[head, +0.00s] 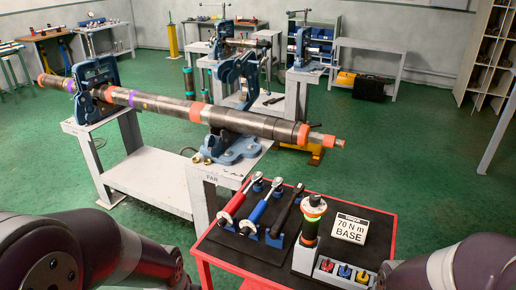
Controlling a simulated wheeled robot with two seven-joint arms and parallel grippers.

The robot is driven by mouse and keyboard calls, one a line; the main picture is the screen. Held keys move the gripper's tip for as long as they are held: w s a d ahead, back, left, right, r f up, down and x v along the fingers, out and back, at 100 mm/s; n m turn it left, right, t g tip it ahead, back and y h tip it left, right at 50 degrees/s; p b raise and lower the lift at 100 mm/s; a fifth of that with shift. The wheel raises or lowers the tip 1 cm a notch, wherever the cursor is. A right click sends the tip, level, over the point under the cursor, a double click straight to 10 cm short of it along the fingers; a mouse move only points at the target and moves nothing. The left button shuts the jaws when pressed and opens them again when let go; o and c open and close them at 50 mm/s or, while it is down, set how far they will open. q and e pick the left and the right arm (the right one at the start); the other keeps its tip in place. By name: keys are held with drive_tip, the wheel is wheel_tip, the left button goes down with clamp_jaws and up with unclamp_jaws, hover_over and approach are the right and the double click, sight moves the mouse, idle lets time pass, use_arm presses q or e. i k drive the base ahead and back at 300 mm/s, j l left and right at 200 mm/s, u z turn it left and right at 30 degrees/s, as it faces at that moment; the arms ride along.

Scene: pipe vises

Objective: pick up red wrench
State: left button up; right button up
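A red wrench (236,203) lies on the black top of the red-edged cart (396,228), the leftmost of three wrenches in a row. Its head points to the back right and its handle to the front left. It appears to rest on small blue holders. A blue wrench (262,207) lies just right of it, and a black wrench (287,210) right of that. My arms come in at the lower left and lower right corners. Neither gripper is in the frame, so nothing shows of what they hold.
An upright tool (311,220) with orange and green bands stands right of the wrenches, beside a white "70 N m BASE" sign (349,229). Small coloured pieces sit in a tray (344,272) in front. Behind, a long pipe (165,105) lies across blue vises (232,148) on grey stands.

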sight(256, 180)
drive_tip(key=j+u, duration=0.3)
drive_tip(key=u, duration=0.2)
drive_tip(key=i+j+u, duration=0.25)
drive_tip(key=j+u, duration=0.2)
drive_tip(key=i+j+u, duration=0.25)
drive_tip(key=u, duration=0.2)
drive_tip(key=i+j+u, duration=0.25)
drive_tip(key=u, duration=0.2)
drive_tip(key=i+z, duration=0.25)
drive_tip(key=z, duration=0.2)
drive_tip(key=i+j+z, duration=0.1)
drive_tip(key=i+z, duration=0.15)
drive_tip(key=z, duration=0.2)
drive_tip(key=i+j+z, duration=0.15)
drive_tip(key=z, duration=0.3)
drive_tip(key=i, duration=0.05)
